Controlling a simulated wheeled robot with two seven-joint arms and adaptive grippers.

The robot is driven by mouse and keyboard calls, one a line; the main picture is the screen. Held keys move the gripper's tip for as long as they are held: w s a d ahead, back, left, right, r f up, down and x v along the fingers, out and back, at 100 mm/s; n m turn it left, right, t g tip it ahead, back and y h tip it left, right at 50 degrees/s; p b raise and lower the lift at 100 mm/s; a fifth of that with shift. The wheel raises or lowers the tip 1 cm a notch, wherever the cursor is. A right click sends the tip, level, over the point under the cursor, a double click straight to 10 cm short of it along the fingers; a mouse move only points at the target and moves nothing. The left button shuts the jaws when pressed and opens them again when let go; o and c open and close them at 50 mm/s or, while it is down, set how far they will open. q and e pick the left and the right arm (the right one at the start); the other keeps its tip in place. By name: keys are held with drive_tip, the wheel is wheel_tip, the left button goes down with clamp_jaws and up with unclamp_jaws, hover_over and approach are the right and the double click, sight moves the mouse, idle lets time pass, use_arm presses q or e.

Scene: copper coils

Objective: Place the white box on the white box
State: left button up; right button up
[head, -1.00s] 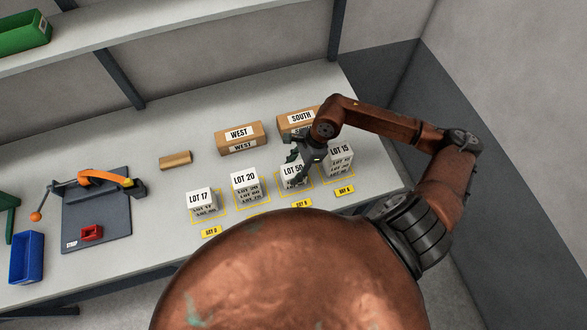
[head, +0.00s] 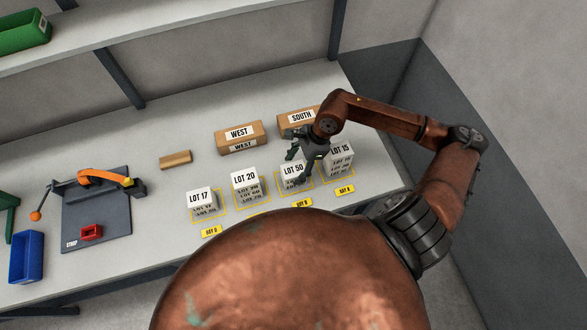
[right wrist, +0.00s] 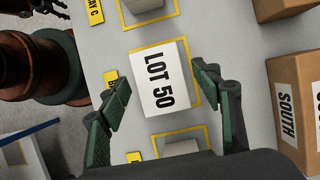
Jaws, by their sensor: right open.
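Several white boxes stand in a row of yellow-outlined bays on the table: LOT 17 (head: 200,199), LOT 20 (head: 245,182), LOT 50 (head: 291,171) and LOT 15 (head: 341,152). LOT 17 looks lowest; the others look like stacks, with more LOT labels on their sides. My right gripper (head: 294,165) is open above the LOT 50 stack. In the right wrist view the LOT 50 top (right wrist: 158,80) lies between and slightly beyond the two open fingers (right wrist: 168,95), with gaps on both sides.
Cardboard boxes marked WEST (head: 240,136) and SOUTH (head: 299,121) stand behind the row. A small brown block (head: 175,160) lies left of them. A dark mat (head: 97,215) with an orange-handled tool and a blue bin (head: 27,257) are at left.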

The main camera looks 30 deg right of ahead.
drive_tip(key=v, duration=1)
drive_tip(key=shift+d+r+b, duration=0.15)
drive_tip(key=shift+r+b, duration=0.05)
drive_tip(key=shift+b, duration=0.15)
drive_tip(key=shift+r, duration=0.1)
